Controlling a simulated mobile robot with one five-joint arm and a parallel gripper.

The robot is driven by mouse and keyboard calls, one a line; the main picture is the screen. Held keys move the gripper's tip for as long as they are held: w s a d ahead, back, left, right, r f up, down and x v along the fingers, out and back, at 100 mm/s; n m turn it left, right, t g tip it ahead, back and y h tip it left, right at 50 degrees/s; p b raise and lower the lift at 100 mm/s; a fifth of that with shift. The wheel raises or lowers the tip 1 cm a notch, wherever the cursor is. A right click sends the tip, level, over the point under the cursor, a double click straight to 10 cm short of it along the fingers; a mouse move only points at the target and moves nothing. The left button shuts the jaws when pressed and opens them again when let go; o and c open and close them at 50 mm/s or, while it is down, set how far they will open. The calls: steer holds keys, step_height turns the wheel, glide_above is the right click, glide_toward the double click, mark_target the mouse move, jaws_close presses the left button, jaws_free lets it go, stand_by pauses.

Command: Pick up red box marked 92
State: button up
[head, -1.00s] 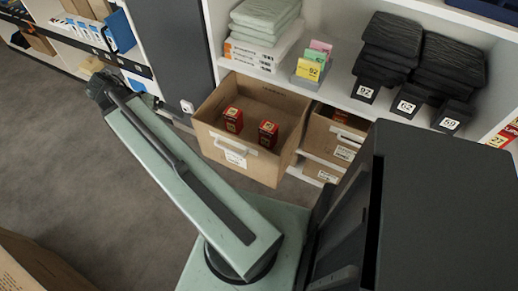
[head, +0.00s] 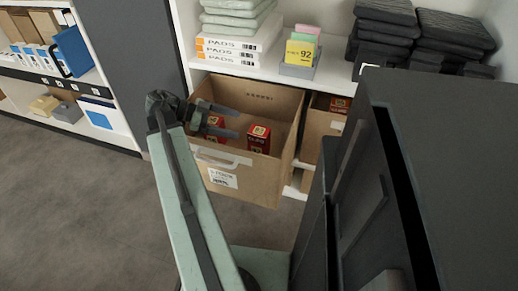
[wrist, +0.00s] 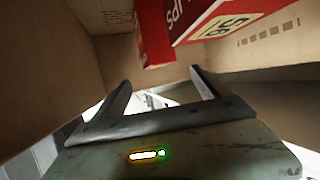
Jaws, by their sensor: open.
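Two red boxes stand in an open brown carton (head: 236,178) in the head view: one on the left (head: 216,122), partly hidden by my gripper, and one on the right (head: 258,138). Their numbers are too small to read there. My gripper (head: 239,123) is open at the carton's left side, its fingers pointing right over the carton. In the wrist view, the open, empty fingers (wrist: 158,80) show below a near red box (wrist: 205,22) with a pale, inverted number label that I cannot read surely. Another red face (wrist: 150,38) shows to its left.
Shelves above hold pad packs (head: 228,45), yellow cards (head: 299,53) and black folded goods (head: 385,28). Grey floor (head: 75,210) is clear at left.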

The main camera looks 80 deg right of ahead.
mark_target(257, 131)
steer(key=b+x, duration=0.1)
steer(key=x, duration=0.2)
steer(key=b+x, duration=0.2)
steer(key=x, duration=0.2)
steer(key=shift+a+f, duration=0.2)
steer(key=shift+s+d+f, duration=0.1)
steer(key=shift+s, duration=0.3)
